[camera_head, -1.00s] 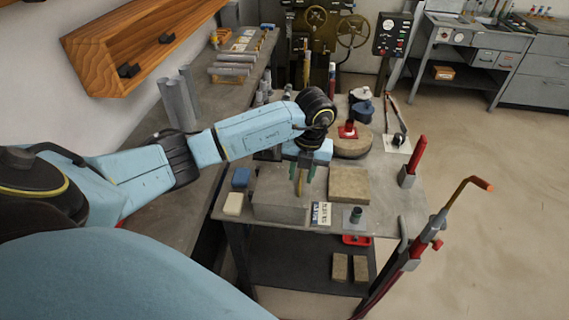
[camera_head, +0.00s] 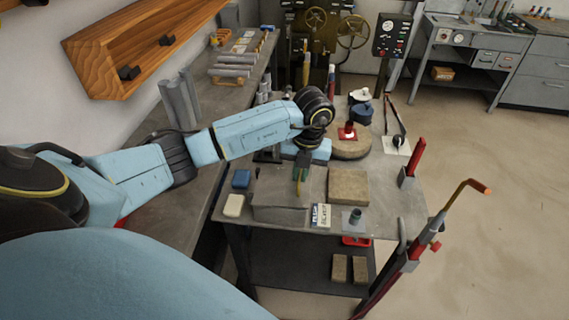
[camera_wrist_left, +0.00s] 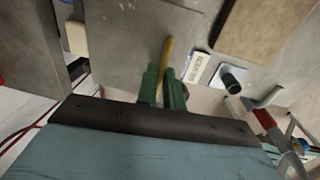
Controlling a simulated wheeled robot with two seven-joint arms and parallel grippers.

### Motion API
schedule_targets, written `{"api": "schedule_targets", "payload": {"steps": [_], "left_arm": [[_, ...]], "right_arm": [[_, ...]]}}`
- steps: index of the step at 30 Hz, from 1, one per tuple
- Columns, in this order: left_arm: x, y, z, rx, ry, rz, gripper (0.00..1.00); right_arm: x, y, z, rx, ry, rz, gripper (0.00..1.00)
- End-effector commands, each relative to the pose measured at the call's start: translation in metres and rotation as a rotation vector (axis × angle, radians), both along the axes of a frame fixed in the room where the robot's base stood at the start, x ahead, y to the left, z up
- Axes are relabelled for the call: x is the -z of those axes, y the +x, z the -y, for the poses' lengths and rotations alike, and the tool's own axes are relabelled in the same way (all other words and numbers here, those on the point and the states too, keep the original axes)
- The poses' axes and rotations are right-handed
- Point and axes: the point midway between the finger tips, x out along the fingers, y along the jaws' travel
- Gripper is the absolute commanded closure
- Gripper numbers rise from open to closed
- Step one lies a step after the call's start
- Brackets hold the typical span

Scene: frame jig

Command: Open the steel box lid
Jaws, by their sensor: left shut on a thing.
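The grey steel box (camera_head: 278,214) stands near the front of the bench, with its flat lid (camera_head: 276,188) on top. The lid's front edge seems slightly raised, but the gap is too small to be sure. My left gripper (camera_head: 301,181) is over the lid's right part, pointing down. In the left wrist view its green fingers (camera_wrist_left: 163,88) are shut on a yellow handle (camera_wrist_left: 167,52), with the grey lid surface (camera_wrist_left: 120,40) beyond. The handle's attachment is hidden by the fingers. My right gripper is not in view.
A tan block (camera_head: 348,187) sits right of the box. A blue block (camera_head: 241,178) and a cream block (camera_head: 233,205) lie to its left. A small label card (camera_head: 321,215) and a dark cylinder (camera_head: 355,216) are at the front. A torch on a stand (camera_head: 412,250) rises at the right.

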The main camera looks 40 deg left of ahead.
Motion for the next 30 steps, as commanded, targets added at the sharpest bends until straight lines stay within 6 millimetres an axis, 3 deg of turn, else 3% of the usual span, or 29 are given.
{"api": "schedule_targets", "payload": {"steps": [4,14,23,30], "left_arm": [[-0.017,-0.003,-0.006,-0.003,0.005,0.000,1.00],[-0.017,-0.004,-0.008,-0.004,0.004,-0.002,1.00],[-0.038,-0.011,-0.020,-0.005,0.006,-0.002,1.00],[-0.037,-0.012,-0.021,-0.005,0.005,-0.004,1.00]], "right_arm": [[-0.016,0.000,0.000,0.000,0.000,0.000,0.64],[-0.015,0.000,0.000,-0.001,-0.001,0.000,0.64],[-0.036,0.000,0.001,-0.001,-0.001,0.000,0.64],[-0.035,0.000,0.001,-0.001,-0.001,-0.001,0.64]]}}
